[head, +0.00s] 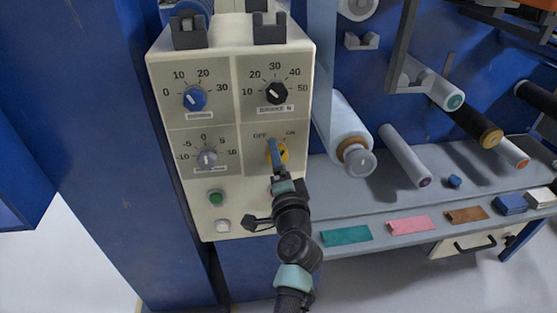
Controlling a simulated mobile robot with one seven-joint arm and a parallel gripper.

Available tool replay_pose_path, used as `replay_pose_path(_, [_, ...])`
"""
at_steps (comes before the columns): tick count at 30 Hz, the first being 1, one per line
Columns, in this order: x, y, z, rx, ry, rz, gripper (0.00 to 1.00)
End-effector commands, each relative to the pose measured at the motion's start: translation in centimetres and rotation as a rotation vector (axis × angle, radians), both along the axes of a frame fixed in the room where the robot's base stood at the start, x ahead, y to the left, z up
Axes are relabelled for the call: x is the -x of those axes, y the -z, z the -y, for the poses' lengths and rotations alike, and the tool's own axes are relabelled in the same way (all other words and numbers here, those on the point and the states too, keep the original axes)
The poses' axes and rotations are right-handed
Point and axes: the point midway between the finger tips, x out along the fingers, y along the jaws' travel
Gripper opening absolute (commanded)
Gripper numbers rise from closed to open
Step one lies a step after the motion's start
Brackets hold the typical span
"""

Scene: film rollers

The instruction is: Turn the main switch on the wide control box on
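The wide control box (233,105) is a cream panel with several dials, at the left of centre in the head view. Its main switch (284,155) is at the lower right of the panel, a yellow round base with a blue part across it. OFF is printed at its upper left and ON at its upper right. The blue part's upper end leans toward OFF. My gripper (278,173) is at the switch, reaching up from below. It overlaps the lower part of the switch. Contact and the gap between the fingers cannot be made out.
A blue dial (194,99), a black dial (275,93) and a grey dial (207,159) are on the same panel. A green button (216,197) and a white button (222,226) are at lower left. Rollers (357,161) jut out at right above a grey shelf (385,215).

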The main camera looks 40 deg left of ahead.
Motion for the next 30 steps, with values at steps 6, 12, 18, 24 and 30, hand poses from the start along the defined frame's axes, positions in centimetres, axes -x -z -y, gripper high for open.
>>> replay_pose_path(6, [0.0, -0.1, 0.0, 0.001, 0.0, 0.003, 0.94])
replay_pose_path(12, [0.2, -0.1, 0.3, 0.002, 0.001, 0.004, 0.94])
replay_pose_path(18, [1.9, -0.1, 2.4, 0.002, 0.003, 0.002, 0.94])
replay_pose_path(24, [4.7, 0.0, 5.6, 0.001, 0.003, 0.001, 0.94])
replay_pose_path(30, [7.1, 0.1, 8.4, 0.002, 0.002, 0.001, 0.94])
